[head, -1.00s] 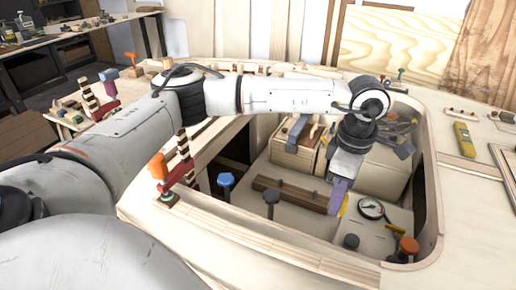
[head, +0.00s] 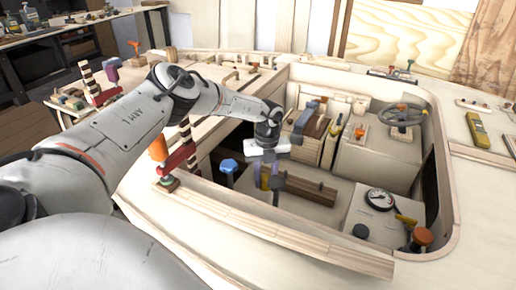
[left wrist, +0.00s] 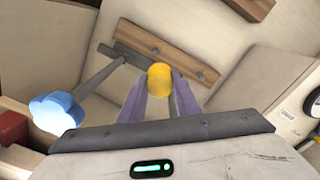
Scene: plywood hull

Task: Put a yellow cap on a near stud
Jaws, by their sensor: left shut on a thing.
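My left gripper (head: 267,180) is inside the hull opening at its near left side. In the left wrist view its purple fingers (left wrist: 160,98) are shut on a round yellow cap (left wrist: 160,77). The cap cannot be made out in the head view. A bare grey stud (head: 279,184) stands just in front of the fingers in the head view; whether they touch cannot be told. A blue-capped stud (head: 228,168) stands to its left and also shows in the left wrist view (left wrist: 55,112). Another dark stud (head: 360,231) and an orange-capped stud (head: 422,237) stand at the right. My right gripper is not in view.
A wooden strip (head: 312,189) lies on the hull floor behind the grey stud. A gauge (head: 380,199) and a yellow lever (head: 405,219) are to the right. A red clamp with an orange handle (head: 158,149) stands on the left edge. A steering wheel (head: 402,114) is at the back.

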